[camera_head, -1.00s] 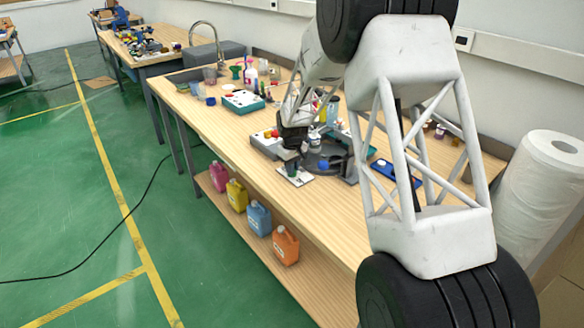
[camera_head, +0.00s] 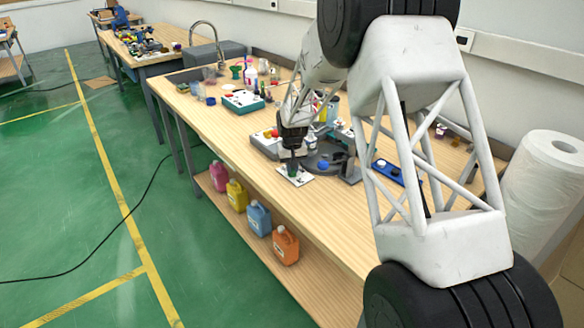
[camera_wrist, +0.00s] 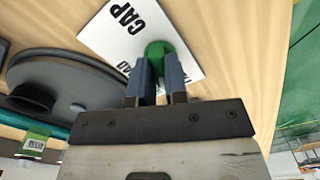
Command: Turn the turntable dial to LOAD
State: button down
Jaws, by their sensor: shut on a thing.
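The dial is a green knob (camera_wrist: 158,49) on a white card (camera_wrist: 178,22) lying flat on the wooden bench. The card reads "CAP" and, beside the fingers, a partly hidden label ending in "AD". My gripper (camera_wrist: 157,72) is shut on the green knob, one finger on each side. In the head view my gripper (camera_head: 293,160) points down over the card (camera_head: 302,179) at the bench's front edge. The grey round turntable (camera_wrist: 70,85) is left of the fingers in the wrist view. I cannot tell where the knob's pointer is.
A grey box (camera_head: 263,143) stands just left of my gripper in the head view. A blue tray (camera_head: 385,170) lies to the right, and a teal-and-white box (camera_head: 243,102) farther back. A paper roll (camera_head: 548,185) stands at the far right. Bare bench lies right of the card.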

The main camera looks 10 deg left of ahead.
jog(key=m, duration=1.2)
jog(key=shift+r+m, duration=0.1)
jog(key=shift+m, duration=0.3)
jog(key=c, duration=1.1)
grip_release()
jog(key=shift+c, duration=0.2)
jog(key=shift+r, duration=3.85)
